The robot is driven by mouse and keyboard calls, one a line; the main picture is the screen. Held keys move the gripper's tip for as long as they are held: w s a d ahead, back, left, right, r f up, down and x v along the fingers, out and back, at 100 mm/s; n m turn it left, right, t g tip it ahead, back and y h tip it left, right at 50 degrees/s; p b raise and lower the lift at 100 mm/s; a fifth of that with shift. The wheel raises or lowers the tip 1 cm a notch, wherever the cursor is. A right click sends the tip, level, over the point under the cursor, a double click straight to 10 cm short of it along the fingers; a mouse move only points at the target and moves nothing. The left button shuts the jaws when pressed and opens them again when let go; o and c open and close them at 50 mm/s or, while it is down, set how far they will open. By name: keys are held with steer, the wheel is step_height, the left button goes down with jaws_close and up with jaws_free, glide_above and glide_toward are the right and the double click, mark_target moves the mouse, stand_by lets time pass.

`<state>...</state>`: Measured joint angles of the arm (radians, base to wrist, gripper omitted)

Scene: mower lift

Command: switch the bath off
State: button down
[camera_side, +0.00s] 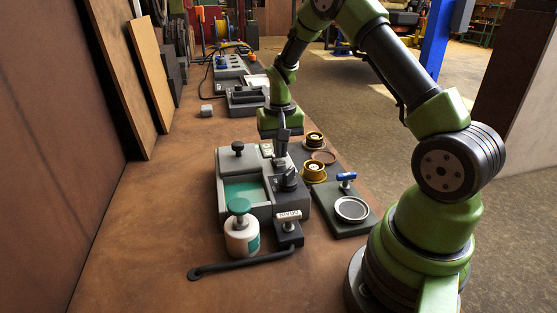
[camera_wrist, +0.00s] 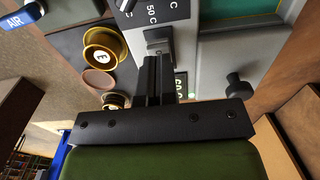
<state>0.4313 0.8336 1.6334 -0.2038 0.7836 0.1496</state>
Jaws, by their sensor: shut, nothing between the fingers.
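The bath is a grey box (camera_side: 226,203) with green liquid, standing on the brown bench in the side view. Its grey control panel (camera_wrist: 177,18) shows in the wrist view with a dial marked 50 C, a dark switch (camera_wrist: 158,36) and a lit display (camera_wrist: 181,84) partly hidden by my fingers. My gripper (camera_side: 281,164) points down over the panel in the side view. In the wrist view my gripper (camera_wrist: 155,60) is shut and empty, its fingertips right by the switch; I cannot tell if they touch it. The switch position is unclear.
A black knob (camera_side: 238,147) stands up on the bath. A white bottle with a green cap (camera_side: 241,236) and a DRAIN block (camera_side: 288,233) with a hose stand in front. Right are brass cups (camera_side: 313,173) and a blue AIR valve handle (camera_side: 346,176). The left bench is clear.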

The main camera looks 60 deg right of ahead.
steer(key=shift+f, duration=0.7)
stand_by(0.3)
steer(key=shift+r, duration=3.55)
steer(key=s+a+r+n+t, duration=0.1)
steer(key=s+a+r+t, duration=0.1)
steer(key=a+r, duration=0.55)
steer(key=s+a+r+n+t+y, duration=0.1)
steer(key=s+a+r, duration=0.3)
steer(key=s, duration=0.4)
steer(key=s+a+r+n+t+y, duration=0.1)
steer(key=s+a+r+n+t, duration=0.2)
steer(key=s+a, duration=0.3)
steer(key=shift+s+r+t, duration=0.6)
steer(key=shift+s+r, duration=0.05)
steer(key=shift+s, duration=0.2)
